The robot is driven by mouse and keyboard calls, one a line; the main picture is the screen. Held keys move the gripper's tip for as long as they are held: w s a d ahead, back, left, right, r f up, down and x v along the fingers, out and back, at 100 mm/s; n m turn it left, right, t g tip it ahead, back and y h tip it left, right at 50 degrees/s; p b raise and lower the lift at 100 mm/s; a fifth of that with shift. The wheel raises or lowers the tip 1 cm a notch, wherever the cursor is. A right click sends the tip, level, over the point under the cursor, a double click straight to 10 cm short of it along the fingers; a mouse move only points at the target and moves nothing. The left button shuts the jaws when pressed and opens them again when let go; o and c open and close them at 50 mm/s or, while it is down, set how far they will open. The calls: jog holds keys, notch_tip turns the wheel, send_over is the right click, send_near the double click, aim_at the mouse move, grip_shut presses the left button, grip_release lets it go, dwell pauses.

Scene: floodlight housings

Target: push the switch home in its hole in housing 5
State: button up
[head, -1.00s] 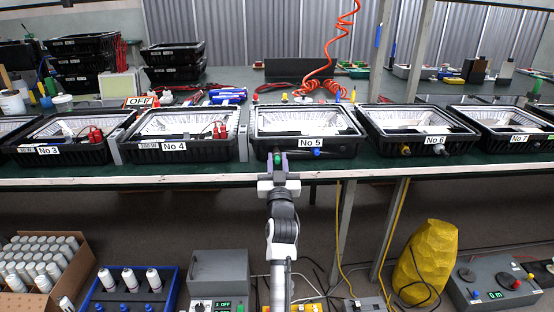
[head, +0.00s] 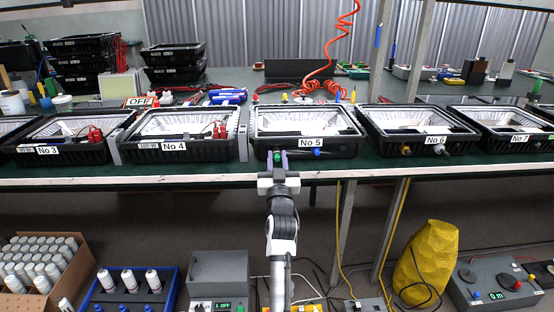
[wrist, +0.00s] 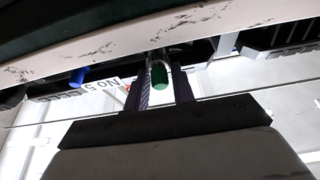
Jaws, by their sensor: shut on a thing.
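Housing 5 (head: 262,146) is a black frame with a bright reflector inside, labelled No 5, at the middle of the bench in the head view. My gripper (head: 279,160) is at its front wall, left of the label. The green switch (head: 277,157) is between my fingertips. In the wrist view my gripper (wrist: 162,85) is shut on the green switch (wrist: 160,76), close against the housing's front wall. The hole is hidden, so I cannot tell how deep the switch sits. A blue part (head: 316,152) sits on the same wall to the right, also in the wrist view (wrist: 77,77).
Housing 4 (head: 195,154) stands to the left and housing 6 (head: 385,143) to the right. The white bench edge (head: 150,178) runs just below the housings, close to my gripper. A red coiled hose (head: 318,74) hangs behind housing 5.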

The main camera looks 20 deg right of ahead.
jog(key=shift+w, duration=0.15)
jog(key=o, duration=1)
jog(key=shift+o, duration=0.2)
jog(key=shift+f, duration=0.1)
